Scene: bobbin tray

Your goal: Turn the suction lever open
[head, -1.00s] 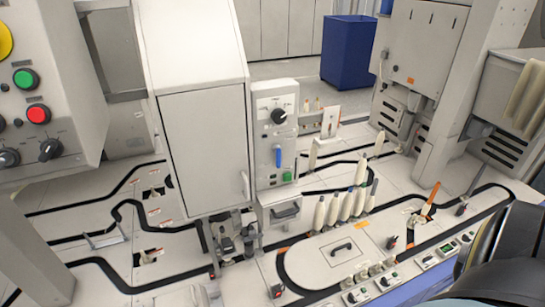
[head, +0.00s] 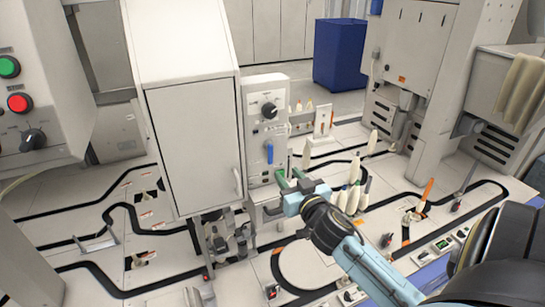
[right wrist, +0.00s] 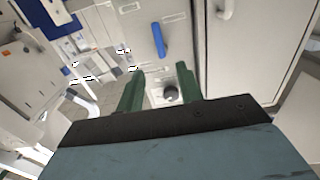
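The suction lever is a blue handle (head: 269,152) on the front of a light grey control panel (head: 254,94). It hangs upright below a black round knob (head: 269,110). In the right wrist view the blue lever (right wrist: 159,40) stands near the top middle, and the knob (right wrist: 170,95) shows between the fingers, so the panel appears upside down. My right gripper (head: 288,178) has green fingers and is open and empty. In the head view it is just below and right of the lever, apart from it. My left gripper is not in view.
A tall white cabinet (head: 195,140) with a handle stands directly left of the panel. Several white bobbins (head: 354,170) stand right of my gripper. Black tracks run over the white table. A blue bin (head: 340,54) stands behind.

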